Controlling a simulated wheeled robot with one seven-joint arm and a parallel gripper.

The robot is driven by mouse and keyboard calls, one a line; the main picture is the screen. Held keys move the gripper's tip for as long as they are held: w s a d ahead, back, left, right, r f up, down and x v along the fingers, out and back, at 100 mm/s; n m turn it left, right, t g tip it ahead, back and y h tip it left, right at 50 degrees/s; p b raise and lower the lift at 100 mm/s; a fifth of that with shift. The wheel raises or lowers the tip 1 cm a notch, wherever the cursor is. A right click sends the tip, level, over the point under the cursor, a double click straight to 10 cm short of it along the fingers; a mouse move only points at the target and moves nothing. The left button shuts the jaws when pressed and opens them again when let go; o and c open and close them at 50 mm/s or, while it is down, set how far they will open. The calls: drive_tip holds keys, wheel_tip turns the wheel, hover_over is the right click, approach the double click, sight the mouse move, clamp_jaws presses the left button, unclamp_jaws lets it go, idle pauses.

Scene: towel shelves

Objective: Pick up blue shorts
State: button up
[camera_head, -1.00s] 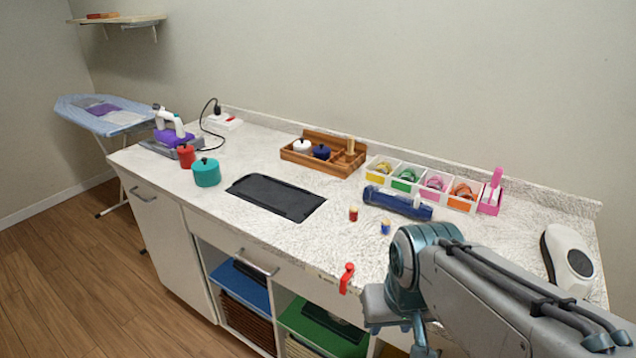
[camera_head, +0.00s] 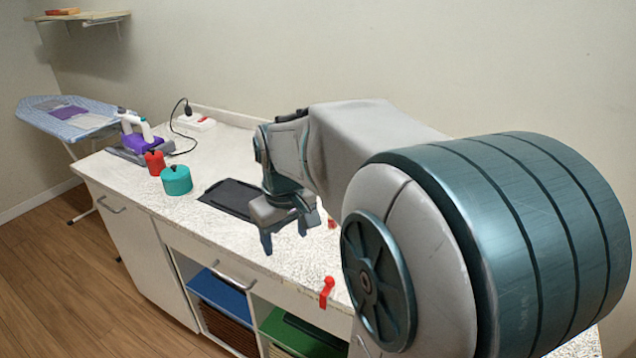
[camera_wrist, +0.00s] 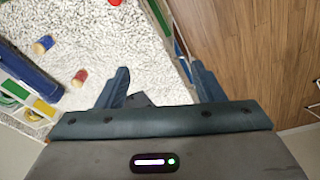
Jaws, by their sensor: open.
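I cannot make out anything that is clearly blue shorts. A blue surface (camera_head: 218,293) with a dark flat item on it shows in the left open cubby under the counter; I cannot tell whether it is cloth or the shelf board. My gripper (camera_head: 287,238) is over the counter's front part, near the black mat (camera_head: 232,197), fingers pointing down. In the wrist view, the gripper (camera_wrist: 160,72) is open with nothing between its fingers, over the counter's front edge.
A turquoise pot (camera_head: 176,181), a red pot (camera_head: 154,161) and an iron (camera_head: 138,135) stand at the counter's left. A red clamp-like item (camera_head: 327,292) sits at the front edge. Two spools (camera_wrist: 79,78) and a blue roll (camera_wrist: 22,68) lie nearby. My arm hides the counter's right.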

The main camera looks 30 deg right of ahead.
drive_tip(key=w+d+n+g+h+p, duration=0.1)
drive_tip(key=w+d, duration=0.4)
drive_tip(key=d, duration=0.4)
drive_tip(key=w+d+n+g+h+p, duration=0.15)
drive_tip(key=w+d, duration=0.25)
drive_tip(key=d, duration=0.5)
drive_tip(key=w+d+n+g+h, duration=0.1)
drive_tip(key=w+d+g+h, duration=0.1)
drive_tip(key=w+d, duration=0.5)
drive_tip(key=x, duration=0.3)
drive_tip(key=s+x, duration=0.1)
drive_tip(key=x, duration=0.2)
drive_tip(key=s+d+r+x, duration=0.1)
drive_tip(key=x, duration=0.2)
drive_tip(key=shift+s+d+f+p, duration=0.1)
drive_tip(key=shift+d+f+p, duration=0.1)
drive_tip(key=shift+f+p, duration=0.15)
drive_tip(key=p+x, duration=0.1)
drive_tip(key=x, duration=0.3)
drive_tip(key=shift+s+d, duration=0.1)
drive_tip(key=shift+d, duration=0.05)
drive_tip(key=shift+d+f, duration=0.15)
drive_tip(key=shift+f, duration=0.35)
drive_tip(key=shift+f, duration=0.1)
drive_tip(key=c, duration=0.9)
